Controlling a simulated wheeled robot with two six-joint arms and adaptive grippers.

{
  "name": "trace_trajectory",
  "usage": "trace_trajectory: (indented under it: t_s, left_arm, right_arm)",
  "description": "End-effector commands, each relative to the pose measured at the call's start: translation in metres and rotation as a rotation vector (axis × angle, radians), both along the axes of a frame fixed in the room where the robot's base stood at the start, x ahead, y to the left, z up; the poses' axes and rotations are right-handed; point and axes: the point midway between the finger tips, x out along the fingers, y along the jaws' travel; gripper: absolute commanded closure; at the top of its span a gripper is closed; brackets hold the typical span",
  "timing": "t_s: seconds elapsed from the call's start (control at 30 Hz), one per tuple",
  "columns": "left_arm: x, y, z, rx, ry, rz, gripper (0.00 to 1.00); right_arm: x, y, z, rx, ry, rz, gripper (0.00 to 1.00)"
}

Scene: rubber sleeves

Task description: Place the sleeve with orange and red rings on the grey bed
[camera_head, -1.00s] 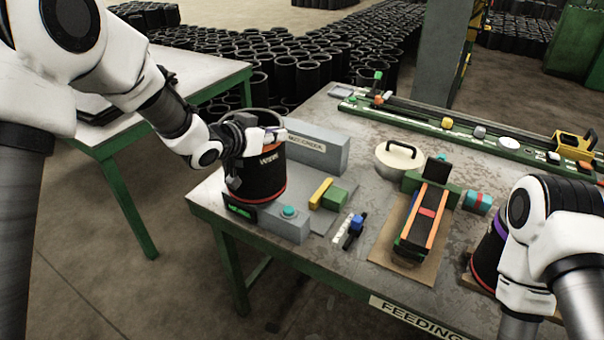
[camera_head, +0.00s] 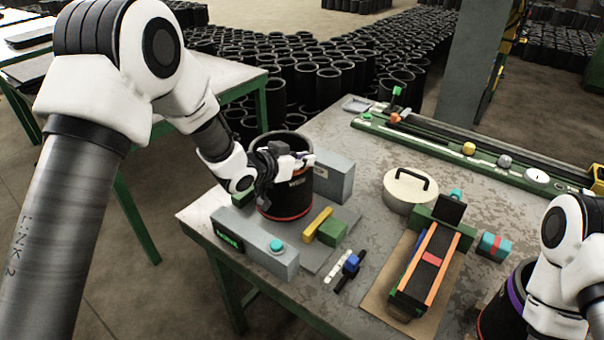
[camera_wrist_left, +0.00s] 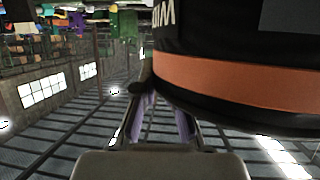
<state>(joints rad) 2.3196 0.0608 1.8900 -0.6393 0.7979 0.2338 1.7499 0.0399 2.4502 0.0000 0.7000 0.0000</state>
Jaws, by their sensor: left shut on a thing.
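In the left wrist view the sleeve (camera_wrist_left: 245,85) fills the upper right. My left gripper (camera_head: 300,160) is shut on the sleeve's wall near the top. The grey bed (camera_head: 312,258) is a flat plate between a grey block behind and a low grey console in front. The sleeve is over its left part; I cannot tell whether it touches. My right gripper is not in view.
The console (camera_head: 258,248) has a green display and a teal button. A yellow block (camera_head: 317,225) and green block (camera_head: 332,232) stand right of the sleeve. A lidded pot (camera_head: 408,190) and an orange-railed fixture (camera_head: 432,262) are further right. A purple-ringed sleeve (camera_head: 515,300) is by my right arm.

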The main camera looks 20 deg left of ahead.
Motion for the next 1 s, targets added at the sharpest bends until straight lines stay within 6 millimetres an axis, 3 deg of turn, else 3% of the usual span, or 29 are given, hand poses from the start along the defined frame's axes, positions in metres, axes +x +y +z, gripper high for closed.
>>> trace_trajectory:
  t_s: [0.2,0.4,0.5,0.83,1.0]
  left_arm:
    - [0.000,0.000,-0.030,0.000,-0.001,0.000,1.00]
    - [0.000,0.000,-0.033,0.001,-0.005,-0.001,1.00]
    - [0.000,0.000,-0.035,0.001,0.000,0.000,0.64]
    - [-0.002,0.001,-0.034,0.000,0.001,0.000,0.64]
    - [-0.023,0.012,-0.026,-0.002,0.001,0.003,0.64]
  right_arm:
    - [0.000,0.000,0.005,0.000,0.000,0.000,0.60]
    - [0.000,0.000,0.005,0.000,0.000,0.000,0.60]
    - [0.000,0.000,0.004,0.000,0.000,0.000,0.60]
    - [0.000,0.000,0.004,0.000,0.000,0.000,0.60]
    - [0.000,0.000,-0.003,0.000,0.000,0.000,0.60]
